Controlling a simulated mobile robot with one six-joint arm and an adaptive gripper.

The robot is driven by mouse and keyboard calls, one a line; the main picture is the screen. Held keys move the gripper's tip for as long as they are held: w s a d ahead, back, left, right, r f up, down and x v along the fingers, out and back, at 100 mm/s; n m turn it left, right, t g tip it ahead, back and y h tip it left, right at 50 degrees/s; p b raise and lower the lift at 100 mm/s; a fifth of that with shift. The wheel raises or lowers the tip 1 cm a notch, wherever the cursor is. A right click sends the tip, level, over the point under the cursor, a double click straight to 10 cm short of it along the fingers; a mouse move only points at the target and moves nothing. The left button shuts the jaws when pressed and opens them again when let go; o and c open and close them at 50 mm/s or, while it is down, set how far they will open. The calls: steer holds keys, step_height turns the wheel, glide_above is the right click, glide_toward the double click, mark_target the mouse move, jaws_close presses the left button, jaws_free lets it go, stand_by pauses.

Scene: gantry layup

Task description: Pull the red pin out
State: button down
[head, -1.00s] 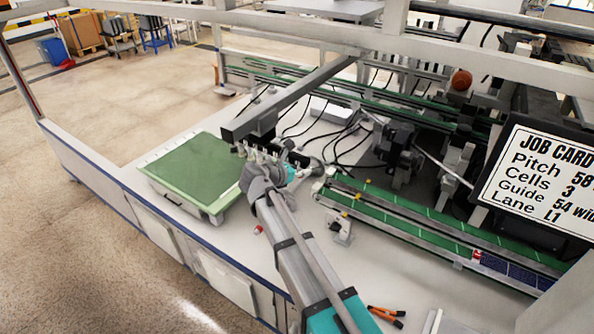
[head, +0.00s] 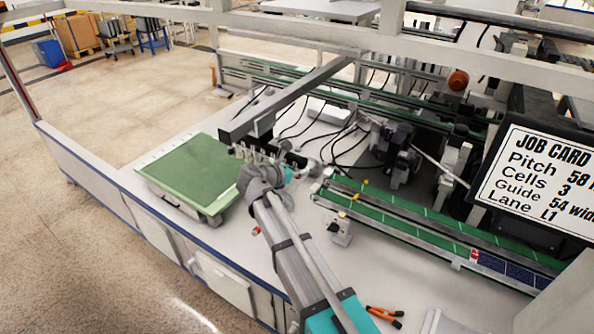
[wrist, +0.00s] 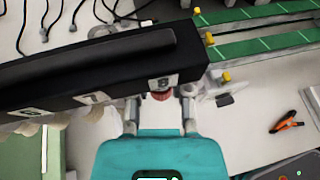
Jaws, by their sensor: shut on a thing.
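The red pin (wrist: 161,95) shows in the wrist view as a small round red end under the front edge of a black bar (wrist: 90,75) with numbered white labels. My gripper (wrist: 160,101) has one finger on each side of the pin, and is shut on it. In the head view my gripper (head: 288,172) is at the bar's near side, mostly hidden by my own wrist, and the pin cannot be made out there.
A green-topped plate (head: 188,172) lies left of my arm. Green conveyor rails (head: 420,228) run to the right. Orange-handled pliers (head: 384,314) lie on the table front right. A small red-and-white item (head: 256,232) sits beside my arm. Cables lie behind the bar.

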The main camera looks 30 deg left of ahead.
mark_target(298, 178)
steer(key=shift+f+b, duration=1.75)
steer(key=shift+f, duration=0.05)
stand_by(0.8)
steer(key=shift+f+b, duration=1.65)
